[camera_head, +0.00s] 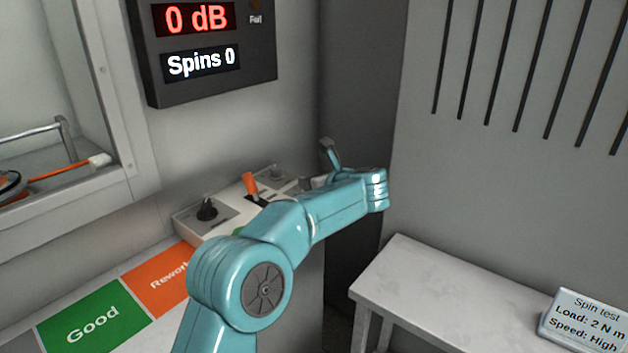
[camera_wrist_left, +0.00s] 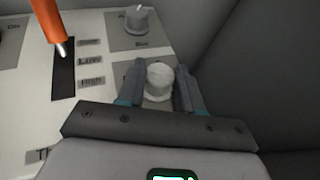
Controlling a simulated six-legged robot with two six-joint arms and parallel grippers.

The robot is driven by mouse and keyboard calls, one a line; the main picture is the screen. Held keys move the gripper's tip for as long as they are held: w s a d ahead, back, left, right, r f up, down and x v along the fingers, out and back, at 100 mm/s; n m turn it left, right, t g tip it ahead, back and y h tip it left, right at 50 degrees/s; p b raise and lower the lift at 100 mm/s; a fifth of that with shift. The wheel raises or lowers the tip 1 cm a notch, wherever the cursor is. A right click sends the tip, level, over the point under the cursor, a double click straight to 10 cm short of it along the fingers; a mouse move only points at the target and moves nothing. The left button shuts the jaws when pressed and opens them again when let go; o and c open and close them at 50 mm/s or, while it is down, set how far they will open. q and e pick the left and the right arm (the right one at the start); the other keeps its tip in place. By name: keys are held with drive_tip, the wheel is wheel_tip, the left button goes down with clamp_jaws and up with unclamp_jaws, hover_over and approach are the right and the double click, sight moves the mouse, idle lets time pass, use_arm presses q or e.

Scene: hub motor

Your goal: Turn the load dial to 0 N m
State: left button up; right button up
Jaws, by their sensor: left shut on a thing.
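My left gripper (camera_wrist_left: 158,85) has its two fingers around a pale round dial knob (camera_wrist_left: 159,82) on the control panel and is shut on it. The fingers and palm cover the marks around this knob, so its name and setting cannot be read. In the head view my left arm reaches over the panel (camera_head: 188,222), and the gripper (camera_head: 322,178) is at the panel's far right end, partly hidden by the arm. My right gripper is in neither view.
A grey knob (camera_wrist_left: 138,20), marked Blue below, and an orange lever (camera_wrist_left: 48,20) with Low and High labels are close by. A black knob (camera_head: 207,209) sits at left. The display (camera_head: 200,45) reads 0 dB, Spins 0. A card (camera_head: 585,322) reads Load: 2 N m, Speed: High.

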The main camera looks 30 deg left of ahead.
use_arm(q)
drive_tip(key=o, duration=1)
drive_tip(key=shift+o, duration=0.2)
drive_tip(key=p+v, duration=0.2)
drive_tip(key=v, duration=1.4)
drive_tip(key=shift+d+r, duration=0.1)
